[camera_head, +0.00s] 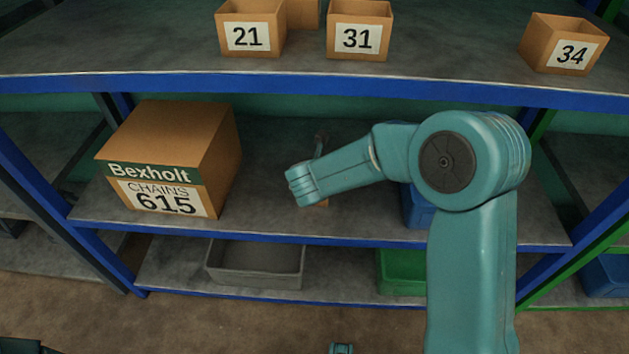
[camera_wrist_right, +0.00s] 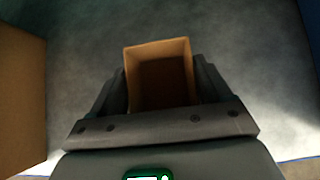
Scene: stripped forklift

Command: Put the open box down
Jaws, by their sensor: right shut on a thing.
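My right gripper (camera_wrist_right: 160,82) is shut on a small open brown box (camera_wrist_right: 187,72), with one dark finger along each side. The box's open top faces the wrist camera and its inside is dark; I see nothing in it. In the head view my right arm reaches over the middle shelf (camera_head: 262,165) and hides most of the gripper and box. Only a small brown bit of the box (camera_head: 324,203) shows below the wrist. I cannot tell whether the box touches the shelf.
A large closed carton marked 615 (camera_head: 185,140) stands left of my right gripper. A blue bin (camera_head: 416,208) is partly behind my arm. Small open boxes 21 (camera_head: 250,15), 31 (camera_head: 360,12) and 34 (camera_head: 545,32) stand on the upper shelf, whose blue edge (camera_head: 300,84) crosses above.

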